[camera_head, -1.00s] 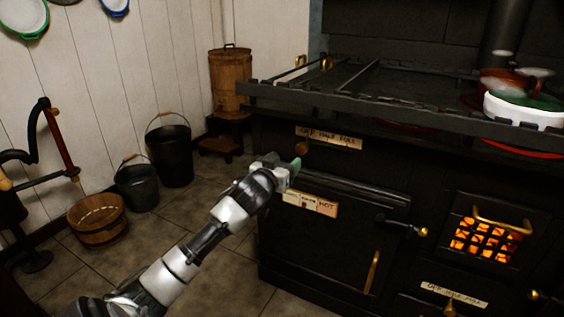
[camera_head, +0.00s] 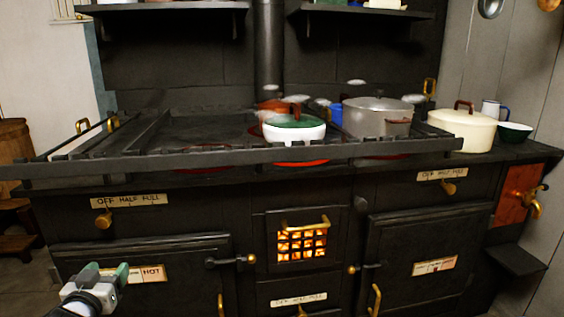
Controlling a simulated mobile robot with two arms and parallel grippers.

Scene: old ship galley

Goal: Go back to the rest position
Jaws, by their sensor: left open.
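My left gripper (camera_head: 106,277) is at the lower left of the head view, in front of the stove's left oven door (camera_head: 190,285). Its jaws are open and nothing shows between them. Only the gripper and a short piece of my left arm are in view. My right gripper does not show. The black stove (camera_head: 300,190) fills the middle of the view, with a glowing orange grate (camera_head: 302,243) at its centre.
A rail (camera_head: 200,158) runs along the front edge. A wooden barrel (camera_head: 14,142) stands at far left.

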